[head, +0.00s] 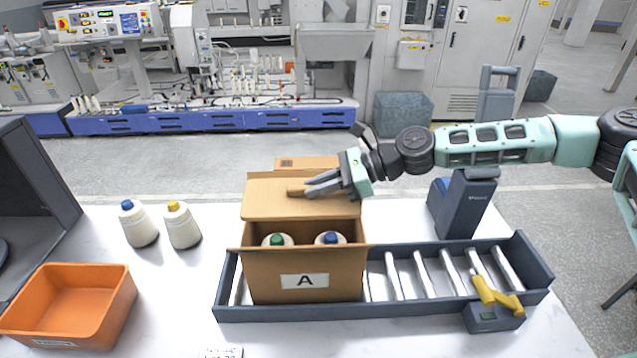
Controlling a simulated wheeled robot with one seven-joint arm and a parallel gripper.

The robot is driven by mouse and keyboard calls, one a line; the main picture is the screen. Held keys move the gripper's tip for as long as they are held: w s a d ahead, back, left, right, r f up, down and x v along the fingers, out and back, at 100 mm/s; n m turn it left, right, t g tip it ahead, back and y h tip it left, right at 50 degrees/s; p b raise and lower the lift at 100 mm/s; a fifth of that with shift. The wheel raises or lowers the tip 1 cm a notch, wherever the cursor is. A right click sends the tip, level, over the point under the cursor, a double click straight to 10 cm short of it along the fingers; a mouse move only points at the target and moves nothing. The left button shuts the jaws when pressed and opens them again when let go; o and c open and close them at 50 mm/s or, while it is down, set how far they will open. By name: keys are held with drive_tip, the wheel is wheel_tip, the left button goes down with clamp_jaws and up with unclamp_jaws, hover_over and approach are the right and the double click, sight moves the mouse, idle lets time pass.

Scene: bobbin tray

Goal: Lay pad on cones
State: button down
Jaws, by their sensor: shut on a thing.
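An open cardboard box (270,275) labelled A stands on the roller conveyor. Two white cones show inside it, one with a green top (277,240) and one with a blue top (330,238). My gripper (312,189) reaches in from the right, above the box's back side, shut on a small brown piece (295,192) at its fingertips. A flat tan cardboard panel (285,209) lies behind and below the fingers, above the box's back edge. I cannot tell whether this panel is the held pad or the box's back flap.
Two more white cones, blue-topped (139,224) and yellow-topped (182,226), stand left of the box. An orange bin (110,312) is at front left. The roller conveyor (385,311) has bare rollers right of the box, and a yellow-handled device (493,314) at its front right.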

drive_tip(key=shift+s+f+b, duration=0.1)
drive_tip(key=shift+f+b, duration=3.3)
drive_tip(key=shift+f, duration=2.25)
drive_tip(key=c, duration=1.3)
unclamp_jaws()
drive_tip(key=shift+f, duration=0.1)
drive_tip(key=shift+d, duration=0.1)
drive_tip(key=b+v, duration=0.5)
drive_tip(key=v, duration=1.2)
drive_tip(key=shift+r+b, duration=0.3)
drive_tip(key=shift+r, duration=0.05)
drive_tip(key=shift+d, duration=0.1)
